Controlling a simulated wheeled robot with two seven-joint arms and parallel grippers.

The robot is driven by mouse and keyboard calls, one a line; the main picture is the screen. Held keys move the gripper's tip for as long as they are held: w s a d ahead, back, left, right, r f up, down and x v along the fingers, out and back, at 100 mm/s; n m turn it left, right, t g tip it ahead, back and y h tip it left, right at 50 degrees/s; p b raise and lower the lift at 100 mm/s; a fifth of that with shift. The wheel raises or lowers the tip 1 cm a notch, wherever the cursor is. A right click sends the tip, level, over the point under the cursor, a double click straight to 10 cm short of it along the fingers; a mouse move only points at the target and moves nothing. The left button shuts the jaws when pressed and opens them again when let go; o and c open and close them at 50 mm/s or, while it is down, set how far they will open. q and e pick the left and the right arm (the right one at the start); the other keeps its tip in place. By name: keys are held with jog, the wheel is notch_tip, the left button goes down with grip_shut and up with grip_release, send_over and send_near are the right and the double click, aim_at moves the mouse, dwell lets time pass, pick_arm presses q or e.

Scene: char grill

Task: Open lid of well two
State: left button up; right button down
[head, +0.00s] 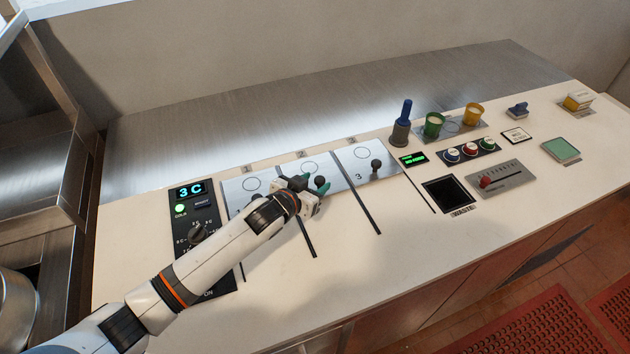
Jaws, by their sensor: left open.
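The lid of well two (318,165) is the middle of three flat metal lids set in the white counter. It looks closed, flush with its neighbours. Its dark knob (320,181) shows at the gripper's fingers. My left gripper (313,186) is open, with its fingers at this knob, one on each side as far as I can see. Whether they touch it I cannot tell. My right gripper is out of view.
Lid three (356,163), with its upright knob (376,164), lies to the right, closed. A black control panel (196,218) reading "3C" is at the left. A blue-handled tool (402,125), green cup (433,125) and yellow cup (473,114) stand at the back right.

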pick_arm(q)
jog(key=shift+w+d+f, duration=0.2)
jog(key=shift+w+d, duration=0.05)
jog(key=shift+w, duration=0.15)
